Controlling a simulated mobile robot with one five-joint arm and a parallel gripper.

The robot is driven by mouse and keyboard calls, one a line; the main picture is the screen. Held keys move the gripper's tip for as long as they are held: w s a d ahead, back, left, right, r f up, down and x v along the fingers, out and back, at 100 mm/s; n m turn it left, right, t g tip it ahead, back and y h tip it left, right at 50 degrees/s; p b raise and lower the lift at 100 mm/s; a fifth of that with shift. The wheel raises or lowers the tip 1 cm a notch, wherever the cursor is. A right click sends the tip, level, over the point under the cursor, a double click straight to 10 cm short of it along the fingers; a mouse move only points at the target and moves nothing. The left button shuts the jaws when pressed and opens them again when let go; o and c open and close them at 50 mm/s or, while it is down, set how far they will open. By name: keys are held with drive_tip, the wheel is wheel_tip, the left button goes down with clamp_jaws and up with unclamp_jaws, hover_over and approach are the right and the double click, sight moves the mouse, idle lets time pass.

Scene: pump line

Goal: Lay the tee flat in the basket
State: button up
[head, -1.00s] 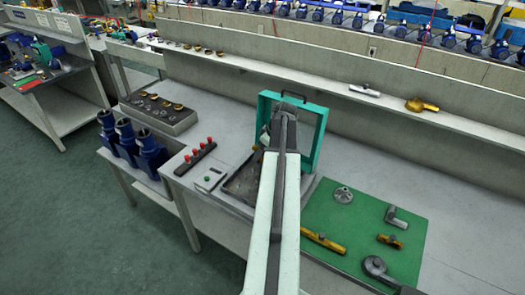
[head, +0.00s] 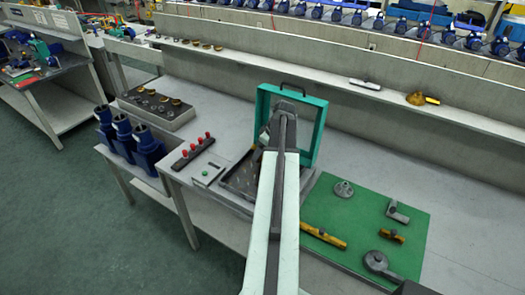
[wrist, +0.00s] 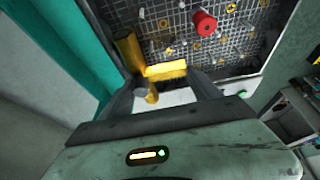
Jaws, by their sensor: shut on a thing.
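My gripper (wrist: 166,80) is shut on the tee (wrist: 166,71), a yellow brass fitting between the fingers in the wrist view. A short stub of it points down toward the gripper. The basket (wrist: 238,50) is dark wire mesh, just beyond the fingers. The tee appears over or at its near edge; I cannot tell whether it touches. In the head view the basket (head: 240,180) sits by the teal frame, partly hidden by my arm, which also hides the gripper. Another yellow piece (wrist: 128,48) stands left of the tee; I cannot tell whether it is part of it.
A red cylinder (wrist: 203,22) shows over the mesh. A teal frame (head: 318,130) rises behind the basket. A green mat (head: 350,215) with several fittings lies right. Red-knobbed block (head: 193,150) and blue pumps (head: 148,150) are left.

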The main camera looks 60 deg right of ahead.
drive_tip(key=shift+f+b, duration=1.4)
drive_tip(key=shift+f, duration=0.2)
drive_tip(key=o, duration=1.9)
drive_tip(key=shift+r, duration=0.1)
drive_tip(key=shift+r+p, duration=0.45)
drive_tip(key=shift+p, duration=0.15)
drive_tip(key=p+v, duration=0.6)
drive_tip(key=v, duration=0.1)
drive_tip(key=shift+s, duration=0.3)
drive_tip(key=shift+w, duration=0.1)
